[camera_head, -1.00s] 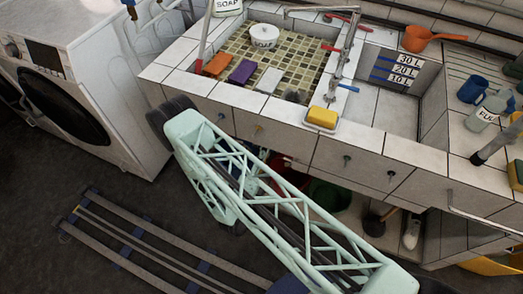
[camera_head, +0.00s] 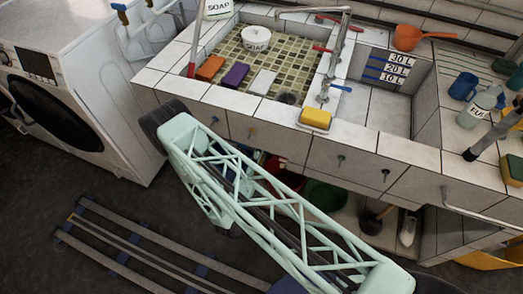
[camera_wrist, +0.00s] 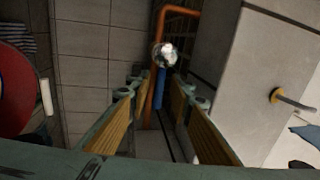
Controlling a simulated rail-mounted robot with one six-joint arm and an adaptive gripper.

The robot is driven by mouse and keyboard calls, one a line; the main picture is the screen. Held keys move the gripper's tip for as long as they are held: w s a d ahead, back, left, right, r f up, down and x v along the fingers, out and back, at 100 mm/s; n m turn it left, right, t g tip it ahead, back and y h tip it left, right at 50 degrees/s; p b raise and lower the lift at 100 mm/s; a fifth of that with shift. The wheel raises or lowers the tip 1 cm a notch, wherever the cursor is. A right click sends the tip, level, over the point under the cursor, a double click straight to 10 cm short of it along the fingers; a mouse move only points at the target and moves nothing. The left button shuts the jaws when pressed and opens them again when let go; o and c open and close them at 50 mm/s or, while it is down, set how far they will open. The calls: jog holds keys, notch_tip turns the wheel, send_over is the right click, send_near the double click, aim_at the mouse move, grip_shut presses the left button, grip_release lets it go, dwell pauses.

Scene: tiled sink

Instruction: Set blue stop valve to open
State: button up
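In the wrist view, a blue valve handle (camera_wrist: 160,88) shows ahead between the fingers, with a shiny round metal part (camera_wrist: 165,54) above it. It sits beside an orange-brown pipe (camera_wrist: 151,105). My gripper (camera_wrist: 158,104) is open, its two yellow-padded fingers apart to the left and right of the handle in the picture. Nothing is held. I cannot tell whether the fingers touch the handle; they appear apart from it. In the head view, my gripper and this valve are hidden under the counter and behind my arm.
A tiled panel with an orange knob (camera_wrist: 276,96) stands close on the right in the wrist view. A red round object (camera_wrist: 14,92) is at the left. In the head view, the tiled counter (camera_head: 352,137) overhangs a green tub (camera_head: 325,195) and a plunger (camera_head: 373,221).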

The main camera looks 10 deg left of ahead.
jog(key=shift+s, duration=0.1)
jog(key=v, duration=1.1)
jog(key=shift+s, duration=0.35)
dwell(0.4)
jog(key=shift+a, duration=0.1)
dwell(0.4)
